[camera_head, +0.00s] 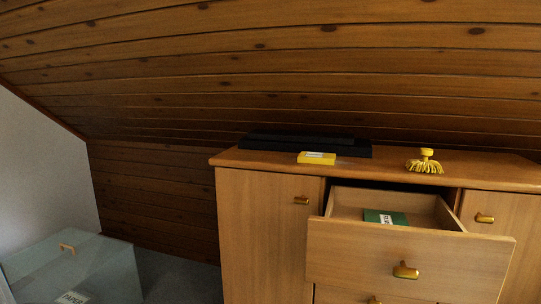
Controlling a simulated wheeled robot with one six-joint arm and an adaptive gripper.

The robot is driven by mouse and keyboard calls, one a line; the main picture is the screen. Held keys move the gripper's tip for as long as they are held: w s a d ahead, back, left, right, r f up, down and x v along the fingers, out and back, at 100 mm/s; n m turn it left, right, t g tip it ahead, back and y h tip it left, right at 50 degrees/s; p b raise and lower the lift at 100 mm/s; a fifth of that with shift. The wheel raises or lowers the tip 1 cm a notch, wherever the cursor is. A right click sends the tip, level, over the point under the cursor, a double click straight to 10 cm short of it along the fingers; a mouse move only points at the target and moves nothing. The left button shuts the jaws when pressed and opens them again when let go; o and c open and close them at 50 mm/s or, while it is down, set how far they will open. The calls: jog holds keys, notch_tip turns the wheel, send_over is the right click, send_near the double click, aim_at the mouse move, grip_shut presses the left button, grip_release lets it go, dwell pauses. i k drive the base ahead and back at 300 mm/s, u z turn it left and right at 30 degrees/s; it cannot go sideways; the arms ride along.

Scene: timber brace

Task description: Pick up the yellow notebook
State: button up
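A small flat yellow block-like item with a pale label on top (317,158) lies on the cabinet top near its front edge, in front of a black flat object. It is the only yellow thing shaped like a notebook in view. My gripper is not in the picture, so its distance from the yellow notebook cannot be seen.
The wooden cabinet (262,235) has an open drawer (400,258) jutting forward, holding a green labelled item (386,217). A black flat object (305,145) and a yellow brush (425,162) sit on top. A glassy box (75,268) stands lower left. The sloped plank ceiling hangs low behind.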

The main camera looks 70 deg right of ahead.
aim_at(327, 159)
jog(key=i, duration=0.75)
jog(key=z, duration=2.2)
